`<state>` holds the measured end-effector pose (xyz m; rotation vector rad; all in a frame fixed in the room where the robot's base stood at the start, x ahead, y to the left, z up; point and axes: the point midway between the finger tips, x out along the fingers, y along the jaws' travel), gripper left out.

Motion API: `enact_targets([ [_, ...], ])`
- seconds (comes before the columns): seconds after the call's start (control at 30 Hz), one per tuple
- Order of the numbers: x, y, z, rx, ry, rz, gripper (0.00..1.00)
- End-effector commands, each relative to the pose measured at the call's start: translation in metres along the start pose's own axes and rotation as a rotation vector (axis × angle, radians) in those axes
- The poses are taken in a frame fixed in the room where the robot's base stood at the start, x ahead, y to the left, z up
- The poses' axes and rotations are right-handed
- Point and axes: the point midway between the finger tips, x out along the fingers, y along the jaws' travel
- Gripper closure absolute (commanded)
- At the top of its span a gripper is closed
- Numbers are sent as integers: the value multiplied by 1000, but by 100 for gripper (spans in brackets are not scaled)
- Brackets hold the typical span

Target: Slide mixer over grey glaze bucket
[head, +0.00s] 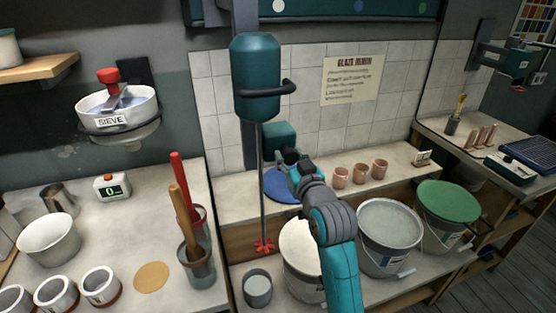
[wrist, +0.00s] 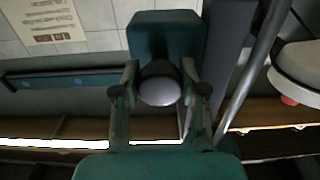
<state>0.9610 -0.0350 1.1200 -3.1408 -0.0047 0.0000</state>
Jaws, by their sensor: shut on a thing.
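The mixer (head: 255,78) has a teal motor body, a curved dark handle, a long thin shaft and a red impeller (head: 264,245). The shaft hangs upright left of the white bucket (head: 297,245). The grey glaze bucket (head: 390,223) stands right of the white one, its grey surface showing at the top. My gripper (head: 287,158) is beside the teal block right of the shaft. In the wrist view my gripper (wrist: 160,88) is shut on a dark round knob (wrist: 160,85) in front of the teal block (wrist: 165,35). My arm hides part of the white bucket.
A green-topped bucket (head: 448,202) stands right of the grey one. Several copper cups (head: 358,174) line the ledge behind. A small grey cup (head: 257,288) stands below the impeller. Tools in containers (head: 197,265) stand at the left.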

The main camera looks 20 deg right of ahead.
Motion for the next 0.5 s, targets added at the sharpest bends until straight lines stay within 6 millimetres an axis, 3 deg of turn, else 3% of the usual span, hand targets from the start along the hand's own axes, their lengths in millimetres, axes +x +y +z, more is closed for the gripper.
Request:
enact_targets([
  [0.03, 0, 20, 0, -1, 0, 13, 100],
  [0.5, -1, 173, -1, -1, 0, 11, 100],
])
